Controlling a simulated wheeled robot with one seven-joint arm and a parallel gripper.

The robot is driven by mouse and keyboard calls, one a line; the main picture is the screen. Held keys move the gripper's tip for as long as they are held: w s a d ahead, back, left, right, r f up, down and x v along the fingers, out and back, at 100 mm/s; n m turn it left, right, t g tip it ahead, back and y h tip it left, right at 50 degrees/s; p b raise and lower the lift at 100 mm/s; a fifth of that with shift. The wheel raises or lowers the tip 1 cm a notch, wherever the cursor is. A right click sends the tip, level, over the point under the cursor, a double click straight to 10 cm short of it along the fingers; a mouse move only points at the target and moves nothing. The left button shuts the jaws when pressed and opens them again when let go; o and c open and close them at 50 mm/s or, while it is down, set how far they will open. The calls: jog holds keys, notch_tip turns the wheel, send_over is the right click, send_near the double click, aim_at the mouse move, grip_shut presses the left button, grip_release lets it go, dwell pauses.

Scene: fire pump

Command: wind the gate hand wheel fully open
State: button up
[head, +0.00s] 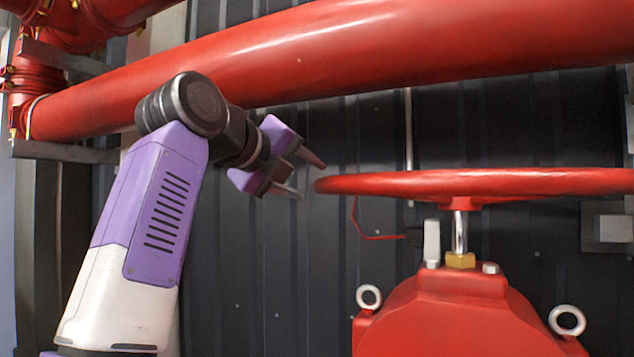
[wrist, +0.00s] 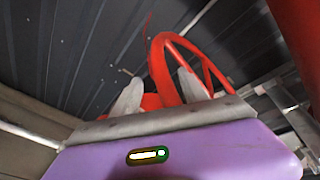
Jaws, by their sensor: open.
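The red hand wheel (head: 400,184) lies flat on top of an upright steel stem (head: 459,232) in the head view. A brass nut (head: 460,261) sits at the stem's foot, on the red valve body (head: 450,310). My gripper (head: 306,178) is just left of the wheel's left rim, its fingers spread and pointing toward the rim. In the wrist view the wheel (wrist: 166,75) shows ahead, and its rim appears between the two fingertips of my gripper (wrist: 158,92). I cannot tell whether the fingers touch the rim. No finger is closed on it.
A thick red pipe (head: 350,50) runs across above my arm and the wheel. Lifting eyes (head: 567,320) stand on the valve body. A thin red cable (head: 375,236) hangs behind the wheel's left side. A dark ribbed wall (head: 260,270) stands behind.

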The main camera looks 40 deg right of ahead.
jog(key=shift+p+x, duration=0.45)
jog(key=shift+x, duration=2.05)
grip_shut()
